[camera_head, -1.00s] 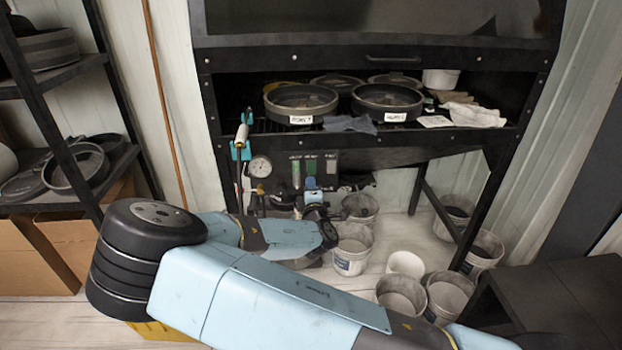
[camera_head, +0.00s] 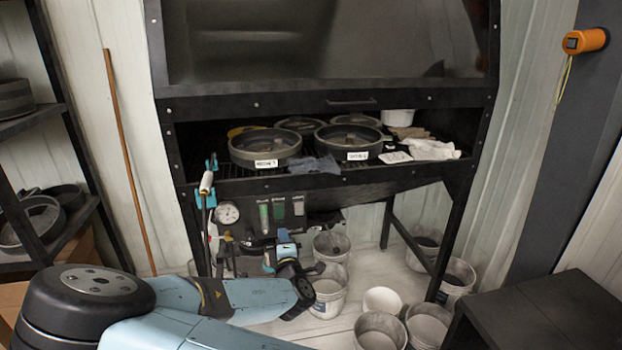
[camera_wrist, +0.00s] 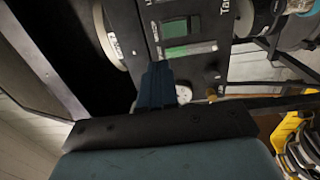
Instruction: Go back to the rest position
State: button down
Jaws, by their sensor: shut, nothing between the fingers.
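My gripper (camera_head: 284,236) shows small in the head view, at the end of my folded light-blue arm, in front of the gauge panel (camera_head: 262,212) under the cabinet. In the wrist view my gripper (camera_wrist: 157,68) has its dark blue fingers together, with nothing seen between them. They point toward the panel (camera_wrist: 190,25) with its green windows. I cannot tell the exact gap, but no touch shows. Part of the panel is hidden behind my wrist.
A black cabinet holds round dark pans (camera_head: 265,148) on its shelf. Several pale buckets (camera_head: 328,293) stand on the floor below. A dark rack (camera_head: 60,240) is at left, a black box (camera_head: 540,310) at lower right. An orange device (camera_head: 586,41) hangs on a dark post.

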jog(key=w+d+r+m+g+h, duration=0.1)
jog(key=d+m+g+h, duration=0.2)
jog(key=d+m+g, duration=0.35)
jog(key=w+d+r+m+g+h, duration=0.1)
jog(key=d+r+m+g+h, duration=0.15)
jog(key=d+m, duration=0.6)
jog(key=s+d+r+m+g+y, duration=0.1)
jog(key=s+d+r+m+y, duration=0.1)
jog(key=s+d+r, duration=0.6)
jog(key=s+d+r+m+g+y, duration=0.15)
jog(key=s+d+r, duration=0.35)
jog(key=r, duration=0.5)
jog(key=s+d+r+m+h, duration=0.1)
jog(key=s+d+r, duration=0.3)
jog(key=s, duration=0.4)
jog(key=s+d+r+m+h, duration=0.1)
jog(key=s+d+r, duration=0.4)
jog(key=s, duration=0.3)
jog(key=shift+s+d+g+h, duration=0.15)
jog(key=shift+s+g+h, duration=0.05)
jog(key=shift+g+h, duration=0.25)
